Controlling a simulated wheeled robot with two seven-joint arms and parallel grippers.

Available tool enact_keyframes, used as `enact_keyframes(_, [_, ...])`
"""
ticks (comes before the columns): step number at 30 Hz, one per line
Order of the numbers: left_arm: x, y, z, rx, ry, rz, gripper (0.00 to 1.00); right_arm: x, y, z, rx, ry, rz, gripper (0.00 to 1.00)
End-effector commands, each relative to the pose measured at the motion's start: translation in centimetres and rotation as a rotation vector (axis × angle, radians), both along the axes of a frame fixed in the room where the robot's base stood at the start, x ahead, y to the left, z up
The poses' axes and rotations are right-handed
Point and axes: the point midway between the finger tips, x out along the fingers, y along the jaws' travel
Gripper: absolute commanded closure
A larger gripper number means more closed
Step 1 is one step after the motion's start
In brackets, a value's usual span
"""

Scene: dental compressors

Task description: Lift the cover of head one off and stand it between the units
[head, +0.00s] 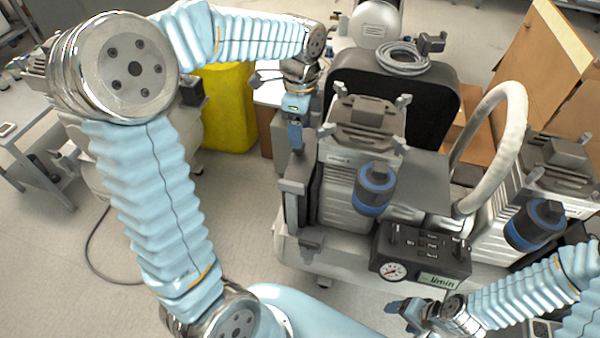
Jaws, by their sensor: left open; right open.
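Two compressor heads stand on a pale wheeled base. The nearer left head has a grey cover (366,118) with a raised block on top and upright tabs at its corners; it sits on the ribbed body (335,190). The right head carries a similar cover (555,160). Any number on the heads is too small to read. My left gripper (295,138) is open, pointing down just left of the left head's cover, apart from it as far as I can tell. My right gripper (398,306) is open and empty, low in front of the gauge panel.
Between the heads are a flat grey surface (425,178) and a thick pale hose (512,130). Blue-banded dark filters (375,185) jut from the fronts. A gauge panel (420,252) is in front. A black case (435,95) with a coiled cable (402,56) stands behind.

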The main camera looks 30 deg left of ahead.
Motion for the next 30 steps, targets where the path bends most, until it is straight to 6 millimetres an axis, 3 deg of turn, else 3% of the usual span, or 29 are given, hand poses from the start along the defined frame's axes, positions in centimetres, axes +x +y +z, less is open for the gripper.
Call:
enact_keyframes(12, [0.1,0.2,-5.2,-0.001,0.002,0.000,0.40,0.1,-0.1,-0.4,-0.002,-0.001,-0.003,0.28])
enact_keyframes(21, [0.1,0.3,-5.8,-0.001,-0.001,0.001,0.40,0.1,-0.2,-0.4,-0.002,-0.002,-0.003,0.28])
enact_keyframes(30, [0.1,0.3,-5.8,-0.001,0.000,0.001,0.86,0.1,-0.1,-0.4,-0.002,-0.002,-0.003,0.28])
